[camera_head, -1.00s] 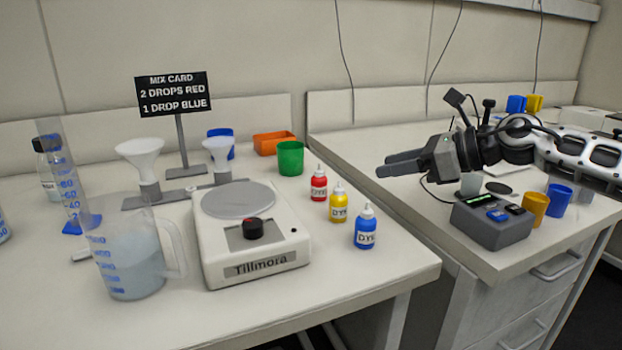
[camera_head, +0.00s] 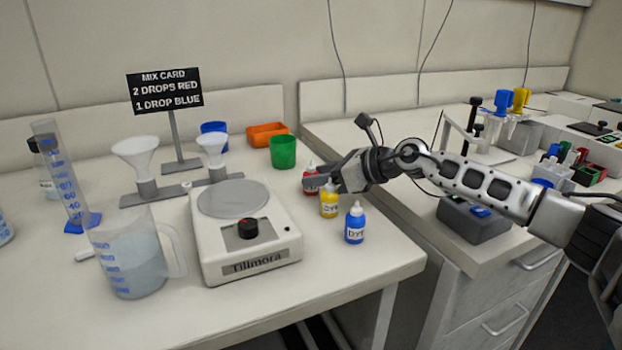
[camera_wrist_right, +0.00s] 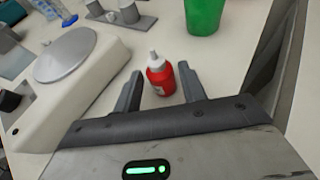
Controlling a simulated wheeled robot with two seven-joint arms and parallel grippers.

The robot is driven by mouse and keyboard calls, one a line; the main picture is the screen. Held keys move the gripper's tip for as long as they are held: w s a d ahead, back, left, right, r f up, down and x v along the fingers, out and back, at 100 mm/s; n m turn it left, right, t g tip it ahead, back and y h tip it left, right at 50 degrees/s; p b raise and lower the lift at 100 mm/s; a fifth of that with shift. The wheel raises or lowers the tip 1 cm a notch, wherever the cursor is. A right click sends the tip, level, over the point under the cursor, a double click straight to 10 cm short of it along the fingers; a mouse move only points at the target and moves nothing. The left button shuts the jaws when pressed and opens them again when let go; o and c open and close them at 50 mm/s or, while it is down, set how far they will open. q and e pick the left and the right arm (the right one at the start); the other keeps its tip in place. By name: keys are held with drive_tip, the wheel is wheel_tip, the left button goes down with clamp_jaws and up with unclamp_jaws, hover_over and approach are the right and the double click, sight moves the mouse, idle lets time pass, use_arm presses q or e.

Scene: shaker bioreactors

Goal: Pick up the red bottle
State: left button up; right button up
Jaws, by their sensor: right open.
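The red bottle (camera_head: 310,180) stands upright on the left bench, partly hidden behind my right gripper in the head view. In the right wrist view the red bottle (camera_wrist_right: 159,76) shows between and slightly beyond the two finger tips. My right gripper (camera_head: 318,184) is open, its fingers on either side of the bottle with gaps; it also shows in the right wrist view (camera_wrist_right: 160,82). I cannot tell whether a finger touches the bottle. My left gripper is not in view.
A yellow bottle (camera_head: 328,201) stands close in front of my right gripper, and a blue bottle (camera_head: 355,224) is nearer the edge. A green cup (camera_head: 283,152) is behind. The white Tillmora stirrer (camera_head: 247,245) is to the left.

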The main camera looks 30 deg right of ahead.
drive_tip(key=c, duration=0.7)
drive_tip(key=shift+o, duration=0.2)
